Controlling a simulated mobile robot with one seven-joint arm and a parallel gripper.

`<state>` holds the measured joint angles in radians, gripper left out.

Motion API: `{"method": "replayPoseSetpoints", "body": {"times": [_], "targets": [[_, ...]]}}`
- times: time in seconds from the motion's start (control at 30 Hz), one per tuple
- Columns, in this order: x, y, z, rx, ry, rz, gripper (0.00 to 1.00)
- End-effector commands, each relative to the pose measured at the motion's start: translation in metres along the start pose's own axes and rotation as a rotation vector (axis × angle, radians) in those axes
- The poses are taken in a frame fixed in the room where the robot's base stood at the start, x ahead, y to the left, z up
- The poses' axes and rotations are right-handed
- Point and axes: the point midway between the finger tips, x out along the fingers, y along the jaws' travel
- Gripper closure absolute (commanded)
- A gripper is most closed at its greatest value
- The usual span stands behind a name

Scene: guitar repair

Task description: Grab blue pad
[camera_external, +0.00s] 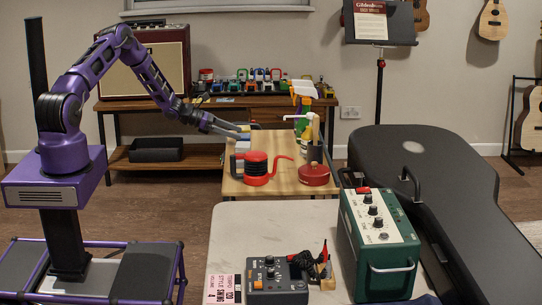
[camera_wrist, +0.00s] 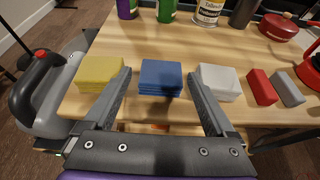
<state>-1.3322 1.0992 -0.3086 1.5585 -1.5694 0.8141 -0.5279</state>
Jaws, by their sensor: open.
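The blue pad (camera_wrist: 161,76) lies on the wooden table in the wrist view, at the table's near edge. It looks like a small stack of blue layers. My gripper (camera_wrist: 160,84) is open, with one finger on each side of the blue pad and gaps on both sides. The left finger lies close to a yellow pad (camera_wrist: 99,72), the right finger close to a white pad (camera_wrist: 220,80).
A red block (camera_wrist: 261,87) and a grey block (camera_wrist: 288,88) lie right of the white pad. Bottles and a can (camera_wrist: 207,12) stand behind. A red pot (camera_wrist: 278,27) is at the back right. The wood (camera_wrist: 130,45) behind the pads is clear.

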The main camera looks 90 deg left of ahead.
Motion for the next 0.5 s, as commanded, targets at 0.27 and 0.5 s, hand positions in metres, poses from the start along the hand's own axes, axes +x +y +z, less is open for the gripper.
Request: {"method": "replayPoseSetpoints", "body": {"times": [0.27, 0.5], "targets": [[0.037, -0.002, -0.001, 0.001, 0.0, -0.002, 0.1], [0.038, -0.002, -0.001, 0.001, 0.0, -0.001, 0.1]]}}
